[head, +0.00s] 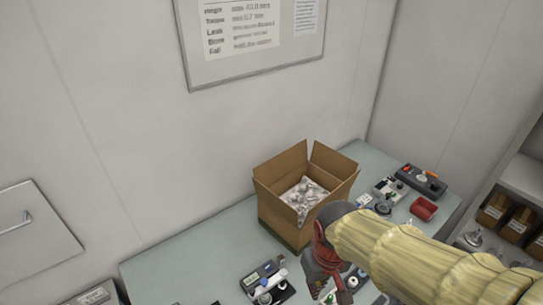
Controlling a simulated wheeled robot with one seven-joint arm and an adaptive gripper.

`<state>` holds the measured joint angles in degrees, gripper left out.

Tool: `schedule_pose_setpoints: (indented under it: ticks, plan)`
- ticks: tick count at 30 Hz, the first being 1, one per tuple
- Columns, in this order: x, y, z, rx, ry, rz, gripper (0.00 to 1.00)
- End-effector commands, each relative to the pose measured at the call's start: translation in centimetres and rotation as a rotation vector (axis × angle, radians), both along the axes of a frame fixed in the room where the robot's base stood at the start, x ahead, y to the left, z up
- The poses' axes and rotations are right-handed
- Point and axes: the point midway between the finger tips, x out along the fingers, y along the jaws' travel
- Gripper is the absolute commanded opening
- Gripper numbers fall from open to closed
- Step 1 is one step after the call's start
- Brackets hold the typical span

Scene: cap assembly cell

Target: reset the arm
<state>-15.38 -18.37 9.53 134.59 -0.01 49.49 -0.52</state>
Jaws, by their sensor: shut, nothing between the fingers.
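My arm, in a pale yellow ribbed cover, reaches in from the right of the head view. My gripper (342,292) is at its end, low in the picture, pointing down over the bench (185,262). It is shut and empty. The wrist is dark grey and red, and it partly hides the fingers. The gripper is in front of the open cardboard box (278,215) and to its right.
The box holds clear wrapping and pale parts. A dark tray with tools (268,284) lies left of the gripper. A red bin (423,208) and small fixtures stand at the back right. Shelves with brown boxes (493,210) are at the right.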

Motion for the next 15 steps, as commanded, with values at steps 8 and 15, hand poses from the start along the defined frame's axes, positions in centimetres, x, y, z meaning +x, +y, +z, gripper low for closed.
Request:
schedule_pose_setpoints:
  ticks: [8,15]
  plan:
    - [-2.9,-4.8,0.7,0.044,-0.208,-0.148,0.00]
    - [-4.0,-7.6,1.7,0.061,-0.385,-0.245,0.00]
